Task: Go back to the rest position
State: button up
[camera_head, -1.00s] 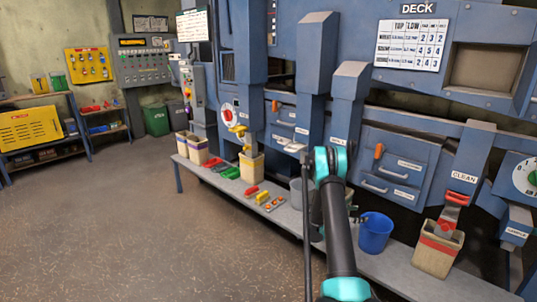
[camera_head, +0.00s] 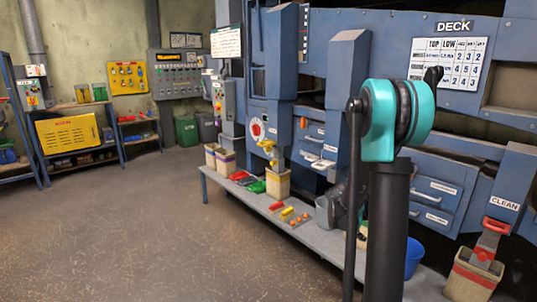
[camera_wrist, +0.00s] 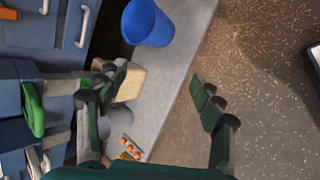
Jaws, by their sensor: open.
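In the wrist view my gripper (camera_wrist: 160,92) has its two dark green fingers spread wide apart with nothing between them. It hangs above the edge of the grey bench (camera_wrist: 185,60) and the brown floor. A blue bucket (camera_wrist: 147,22) stands on the bench beyond the left finger. It also shows in the head view (camera_head: 413,257), partly hidden behind my arm. A beige container (camera_wrist: 130,84) sits partly behind the left finger. In the head view my dark arm with a teal joint rises in front of the bench, and the gripper cannot be made out there.
A beige bin with a red band (camera_head: 470,280) stands under the CLEAN chute (camera_head: 492,228). More bins (camera_head: 277,183), coloured scoops and small parts (camera_head: 290,213) line the bench. Blue machine panels (camera_head: 440,190) rise behind it. The floor (camera_head: 150,230) at the left is clear.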

jog(key=s+a+m+y, duration=0.3)
jog(key=s+a, duration=0.6)
jog(key=s, duration=0.3)
jog(key=s+a+m+y, duration=0.4)
jog(key=s+a+m, duration=0.2)
jog(key=s+a, duration=0.4)
jog(key=s, duration=0.3)
jog(key=shift+s+a+f+t+y, duration=0.15)
jog(key=shift+f+t+y, duration=0.15)
